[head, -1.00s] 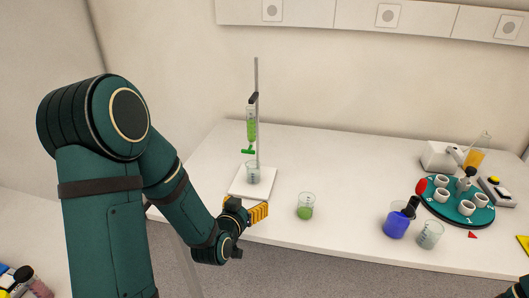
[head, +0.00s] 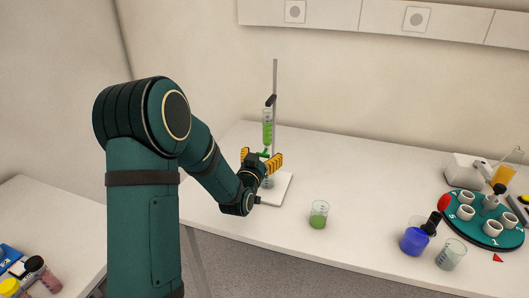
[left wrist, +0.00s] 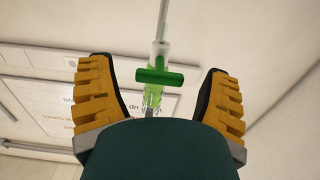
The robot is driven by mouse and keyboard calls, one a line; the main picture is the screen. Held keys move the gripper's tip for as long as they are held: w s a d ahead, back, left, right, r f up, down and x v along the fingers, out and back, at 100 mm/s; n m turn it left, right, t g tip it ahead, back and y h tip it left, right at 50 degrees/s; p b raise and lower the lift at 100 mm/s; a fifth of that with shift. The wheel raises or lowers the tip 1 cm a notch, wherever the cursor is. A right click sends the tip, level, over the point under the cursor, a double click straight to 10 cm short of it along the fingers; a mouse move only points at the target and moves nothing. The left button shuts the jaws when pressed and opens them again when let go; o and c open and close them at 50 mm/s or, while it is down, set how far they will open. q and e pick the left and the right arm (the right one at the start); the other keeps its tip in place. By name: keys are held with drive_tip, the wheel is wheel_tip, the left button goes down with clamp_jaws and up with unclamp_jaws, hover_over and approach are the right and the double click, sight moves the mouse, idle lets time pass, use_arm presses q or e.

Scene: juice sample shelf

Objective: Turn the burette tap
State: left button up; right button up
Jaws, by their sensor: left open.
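The burette (head: 267,128) holds green liquid and is clamped to an upright rod (head: 275,85) on a white stand base (head: 278,190). Its green tap (head: 264,154) is at its lower end. My left gripper (head: 262,160) is open at about the tap's height, with its yellow fingers apart. In the left wrist view the green tap handle (left wrist: 160,76) lies crosswise between the two open fingers (left wrist: 158,95), touching neither. A beaker (head: 268,181) on the stand base is partly hidden behind the gripper. My right gripper is not seen.
A beaker of green liquid (head: 319,215) stands right of the stand. A blue-filled beaker (head: 414,238) and a clear beaker (head: 451,255) stand further right. A round green holder with white cups (head: 487,233) is at the far right. The table between is clear.

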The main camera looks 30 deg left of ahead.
use_arm(q)
drive_tip(key=shift+x, duration=1.2)
clamp_jaws()
